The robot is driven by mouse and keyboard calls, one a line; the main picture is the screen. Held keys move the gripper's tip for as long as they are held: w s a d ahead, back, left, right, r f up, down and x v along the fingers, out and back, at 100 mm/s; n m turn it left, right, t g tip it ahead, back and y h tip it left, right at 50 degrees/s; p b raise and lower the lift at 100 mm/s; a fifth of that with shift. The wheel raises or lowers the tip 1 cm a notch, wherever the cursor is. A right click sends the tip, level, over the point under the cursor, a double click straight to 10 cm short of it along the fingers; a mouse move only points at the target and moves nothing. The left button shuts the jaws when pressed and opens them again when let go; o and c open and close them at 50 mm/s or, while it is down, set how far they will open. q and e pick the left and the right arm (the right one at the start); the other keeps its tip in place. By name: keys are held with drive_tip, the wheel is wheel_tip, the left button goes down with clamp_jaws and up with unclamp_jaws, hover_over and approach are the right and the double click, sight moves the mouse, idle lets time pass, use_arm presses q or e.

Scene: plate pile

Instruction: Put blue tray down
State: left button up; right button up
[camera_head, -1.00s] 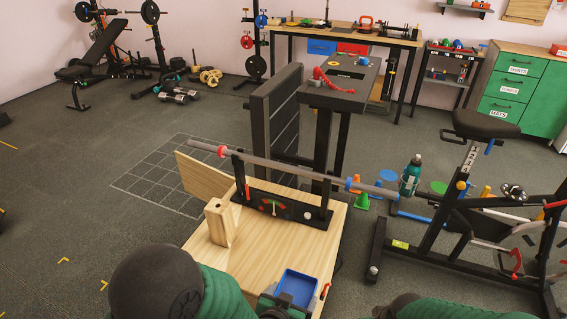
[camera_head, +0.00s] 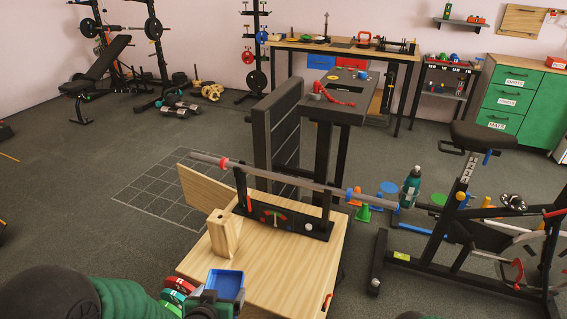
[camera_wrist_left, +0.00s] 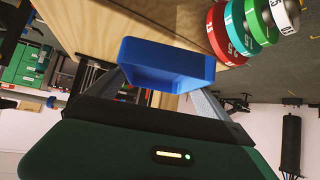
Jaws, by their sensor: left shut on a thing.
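The small blue tray (camera_head: 227,286) is at the near left part of the wooden table (camera_head: 290,268) in the head view. My left gripper (camera_head: 212,301) is shut on the tray and sits on its near side. In the left wrist view the blue tray (camera_wrist_left: 166,60) lies between the two grey fingers of the left gripper (camera_wrist_left: 163,88), with its open side partly showing. Whether the tray touches the table top is hard to tell. My right gripper is not in view.
Coloured weight plates (camera_wrist_left: 240,28) are close beside the tray; they also show in the head view (camera_head: 178,290). A wooden block (camera_head: 222,234) stands behind the tray. A barbell (camera_head: 290,178) rests on a black stand at the back of the table. The table's middle is clear.

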use_arm(q)
drive_tip(key=a, duration=0.2)
drive_tip(key=a+r, duration=0.1)
drive_tip(key=shift+s+a+n+y, duration=0.2)
drive_tip(key=shift+a+n+y, duration=0.1)
drive_tip(key=shift+a+n, duration=0.1)
wheel_tip(320, 180, up, 18)
drive_tip(key=p, duration=1.8)
drive_tip(key=shift+d+f, duration=0.2)
drive_tip(key=shift+d, duration=0.1)
